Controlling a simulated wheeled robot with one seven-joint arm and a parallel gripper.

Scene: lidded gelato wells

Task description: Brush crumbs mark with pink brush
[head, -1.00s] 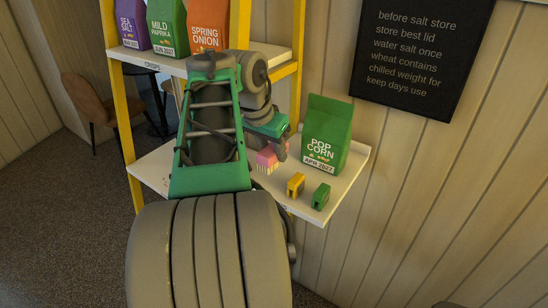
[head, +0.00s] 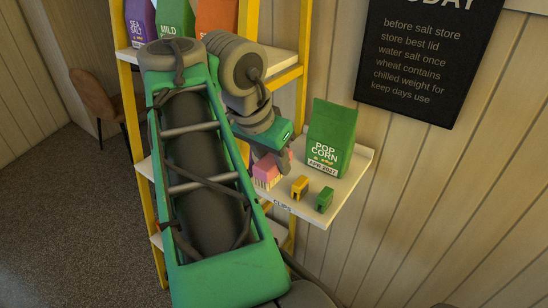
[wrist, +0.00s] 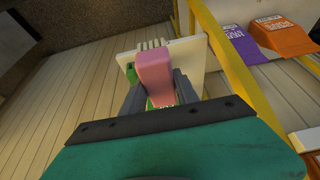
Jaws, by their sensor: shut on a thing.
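My gripper (head: 270,163) is shut on the pink brush (head: 266,173), whose pale bristles point down over the lower shelf (head: 345,190). In the head view the brush is just left of the yellow clip, and I cannot tell whether the bristles touch the shelf. In the wrist view the brush (wrist: 154,72) sits between the fingers, with its bristles toward the white shelf (wrist: 188,58). I cannot make out a crumbs mark in either current view; my arm covers much of the shelf's left part.
A green popcorn bag (head: 329,137) stands at the back right of the shelf. A yellow clip (head: 300,187) and a green clip (head: 324,199) stand near its front edge. A yellow post (head: 139,150) and the upper shelf with crisp bags (head: 175,18) are close to my arm.

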